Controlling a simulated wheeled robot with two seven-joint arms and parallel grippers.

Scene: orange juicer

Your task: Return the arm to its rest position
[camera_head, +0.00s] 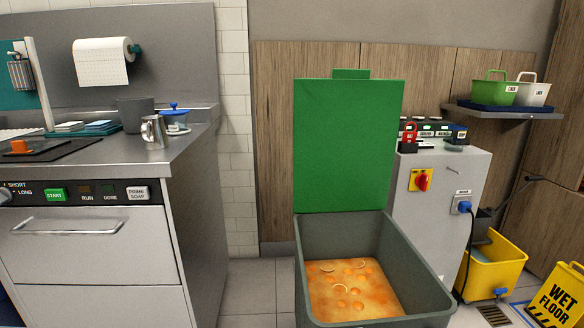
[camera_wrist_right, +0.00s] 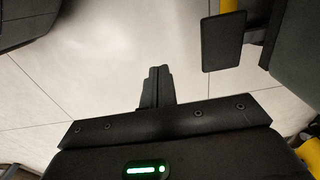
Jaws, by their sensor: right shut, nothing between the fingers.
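My right gripper (camera_wrist_right: 157,87) shows in the right wrist view with its dark fingers together and nothing between them. It is over the pale tiled floor (camera_wrist_right: 80,80), apart from the things around it. Neither of my grippers nor arms shows in the head view. My left gripper is out of view.
A grey-green bin (camera_head: 430,278) with a raised green lid (camera_head: 350,145) holds orange pulp and peels. A steel counter (camera_head: 190,165) is at left. A grey control cabinet (camera_head: 440,195), yellow bucket (camera_head: 495,270) and wet-floor sign (camera_head: 558,298) are at right.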

